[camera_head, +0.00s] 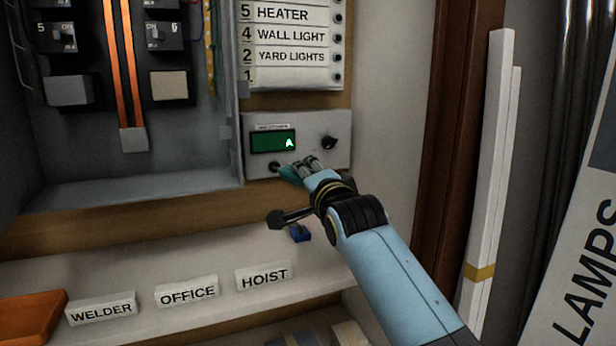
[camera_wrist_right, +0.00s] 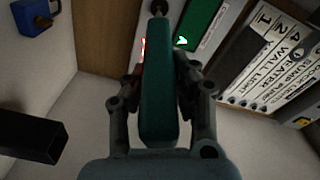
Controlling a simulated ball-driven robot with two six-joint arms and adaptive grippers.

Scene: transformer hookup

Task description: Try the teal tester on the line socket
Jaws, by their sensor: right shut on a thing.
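My right gripper (camera_head: 304,168) is at the lower edge of a grey meter panel (camera_head: 322,155) on the wall. It is shut on the teal tester (camera_wrist_right: 158,88), which fills the middle of the right wrist view; its thin end points at a dark round socket (camera_wrist_right: 158,7). In the head view the tester (camera_head: 289,174) shows as a small teal piece beside the socket (camera_head: 274,166). Its tip looks at or in the socket; I cannot tell how deep. A green display (camera_head: 273,141) above shows a pale mark. My left gripper is not in view.
A black knob (camera_head: 329,142) sits right of the display. A blue block (camera_head: 299,233) is on the ledge below. Labels WELDER (camera_head: 101,309), OFFICE (camera_head: 187,292) and HOIST (camera_head: 264,276) line the ledge front. An open breaker box (camera_head: 130,185) stands left; an orange tray (camera_head: 30,316) is lower left.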

